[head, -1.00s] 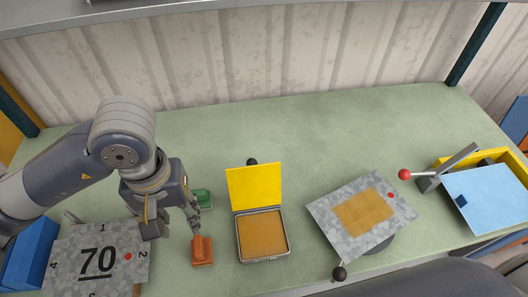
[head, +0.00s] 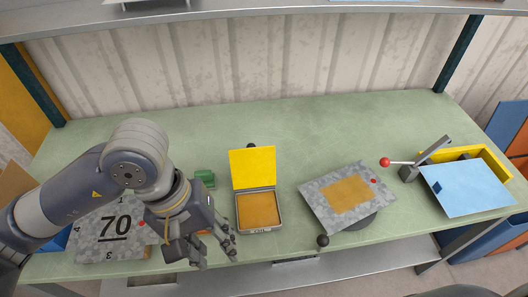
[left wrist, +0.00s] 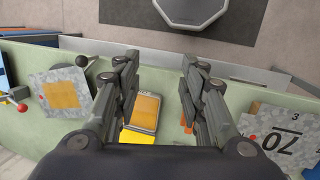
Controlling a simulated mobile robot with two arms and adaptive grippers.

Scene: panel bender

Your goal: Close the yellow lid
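The yellow lid (head: 252,168) stands open, raised at the back edge of a small metal box (head: 281,222) with a tan inside. In the left wrist view the tan box (left wrist: 146,112) shows between my fingers, with a strip of the yellow lid (left wrist: 136,137) below it. My left gripper (head: 231,250) is left of the box and nearer the front edge of the table, apart from the lid. Its two fingers are spread with nothing between them in the left wrist view (left wrist: 157,62). My right gripper is not in view.
An orange block (left wrist: 187,113) is mostly hidden behind my left gripper. A green block (head: 204,178) sits left of the lid. A grey plate marked 70 (head: 95,243) lies at left. The table's back is clear.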

